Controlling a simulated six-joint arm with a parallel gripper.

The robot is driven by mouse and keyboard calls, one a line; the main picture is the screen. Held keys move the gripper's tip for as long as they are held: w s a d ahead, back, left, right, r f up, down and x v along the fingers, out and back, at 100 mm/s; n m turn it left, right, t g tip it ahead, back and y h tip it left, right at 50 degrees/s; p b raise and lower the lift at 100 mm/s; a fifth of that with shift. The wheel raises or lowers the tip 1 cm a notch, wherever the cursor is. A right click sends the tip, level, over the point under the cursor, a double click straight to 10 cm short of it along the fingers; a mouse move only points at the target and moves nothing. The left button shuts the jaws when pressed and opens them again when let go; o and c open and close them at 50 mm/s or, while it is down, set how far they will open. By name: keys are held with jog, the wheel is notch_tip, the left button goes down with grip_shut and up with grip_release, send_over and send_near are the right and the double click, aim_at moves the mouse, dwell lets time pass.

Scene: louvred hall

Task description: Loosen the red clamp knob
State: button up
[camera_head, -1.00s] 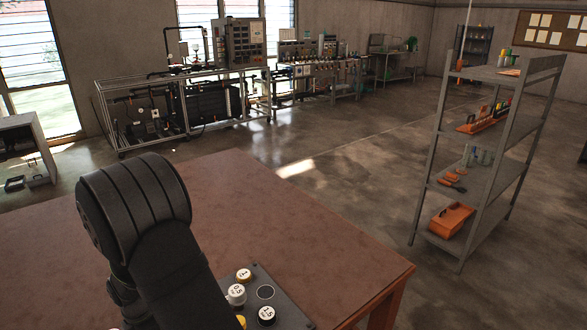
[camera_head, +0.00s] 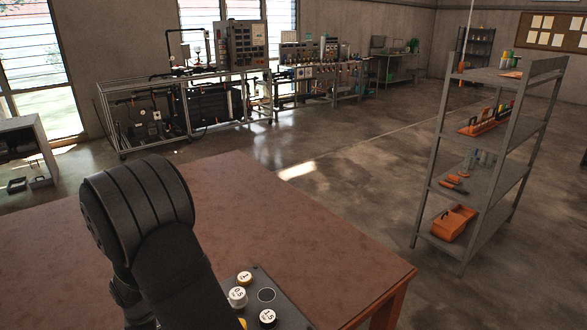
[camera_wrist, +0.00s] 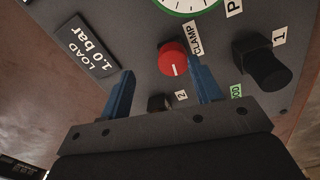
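The red clamp knob (camera_wrist: 173,58) is round with a white pointer line, on a grey panel (camera_wrist: 140,50) beside a "CLAMP" label. In the wrist view my gripper (camera_wrist: 160,68) has its two blue fingers apart. The knob shows between the fingertips, closer to the right finger, which looks very near its edge. I cannot tell whether they touch. No grip on the knob shows. In the head view my arm hides the panel, the knob and the gripper.
A black knob (camera_wrist: 262,65) marked 1 stands right of the right finger. A small knob (camera_wrist: 158,103) near label 2 is partly hidden between the fingers. A gauge (camera_wrist: 185,5) is above. Numbered discs (camera_head: 237,297) sit on a plate on the brown table (camera_head: 290,235).

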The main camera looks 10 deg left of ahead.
jog(key=shift+h, duration=0.3)
jog(key=f, duration=0.1)
jog(key=s+d+f, duration=0.1)
jog(key=s+f, duration=0.1)
jog(key=shift+d+f, duration=0.2)
jog(key=shift+f, duration=0.1)
jog(key=shift+w+a+r+m, duration=0.15)
jog(key=shift+r+m, duration=0.4)
jog(key=shift+m, duration=0.05)
jog(key=r+m, duration=0.2)
jog(key=a+r+m, duration=0.1)
jog(key=r+m, duration=0.5)
jog(key=shift+w+a+r, duration=0.15)
jog(key=shift+w, duration=0.25)
notch_tip(320, 180, up, 10)
jog(key=d+f+m, duration=0.1)
jog(key=m, duration=0.9)
notch_tip(320, 180, down, 17)
jog(key=shift+s+r, duration=0.1)
jog(key=shift+s, duration=0.05)
jog(key=c, duration=1)
